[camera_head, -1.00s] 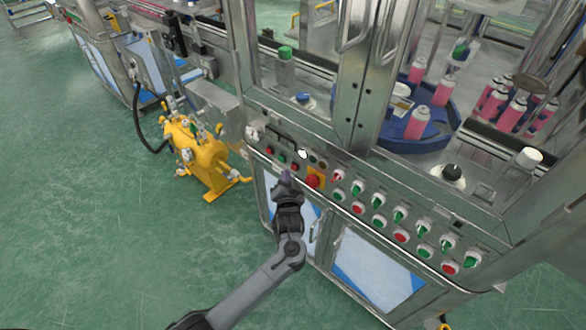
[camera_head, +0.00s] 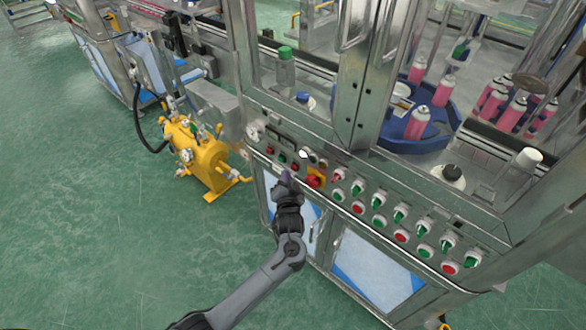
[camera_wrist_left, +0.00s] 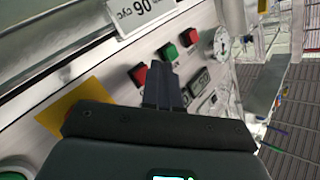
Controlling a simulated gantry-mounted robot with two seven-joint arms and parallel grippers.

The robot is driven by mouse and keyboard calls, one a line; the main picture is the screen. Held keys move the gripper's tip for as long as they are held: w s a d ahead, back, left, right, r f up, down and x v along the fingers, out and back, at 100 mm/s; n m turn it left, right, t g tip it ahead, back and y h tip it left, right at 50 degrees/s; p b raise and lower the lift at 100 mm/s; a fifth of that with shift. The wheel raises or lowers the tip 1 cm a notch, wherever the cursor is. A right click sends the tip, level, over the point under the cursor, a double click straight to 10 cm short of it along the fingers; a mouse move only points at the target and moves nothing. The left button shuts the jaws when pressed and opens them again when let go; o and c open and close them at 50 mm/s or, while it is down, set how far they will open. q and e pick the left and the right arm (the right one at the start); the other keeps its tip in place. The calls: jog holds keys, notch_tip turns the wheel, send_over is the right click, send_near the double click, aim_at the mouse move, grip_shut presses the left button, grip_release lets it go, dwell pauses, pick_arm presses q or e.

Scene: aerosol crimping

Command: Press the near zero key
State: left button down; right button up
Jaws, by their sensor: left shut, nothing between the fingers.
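The control panel (camera_head: 350,192) on the front of the machine carries red and green buttons. My left gripper (camera_head: 285,178) is shut and empty, just in front of the panel's left part, below the row of small buttons. In the left wrist view its joined fingertips (camera_wrist_left: 160,82) overlap the panel beside a red button (camera_wrist_left: 138,75). A green button (camera_wrist_left: 168,52) and another red button (camera_wrist_left: 190,37) lie beyond. I cannot tell which part is the near zero key, or whether the fingertips touch anything. My right gripper is not in view.
A red emergency knob (camera_head: 314,181) on a yellow plate is close right of my left gripper. A round gauge (camera_head: 254,131) is at the panel's left end. A yellow tank (camera_head: 195,152) stands left on the floor. Pink cans (camera_head: 417,122) are behind the machine's frame.

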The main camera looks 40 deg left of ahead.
pick_arm(q)
jog(key=shift+w, duration=0.15)
dwell(0.5)
jog(key=shift+w, duration=0.3)
jog(key=shift+w+d, duration=0.1)
jog(key=shift+w, duration=0.3)
dwell(0.7)
dwell(0.4)
jog(key=shift+s+p, duration=0.8)
jog(key=shift+p, duration=0.1)
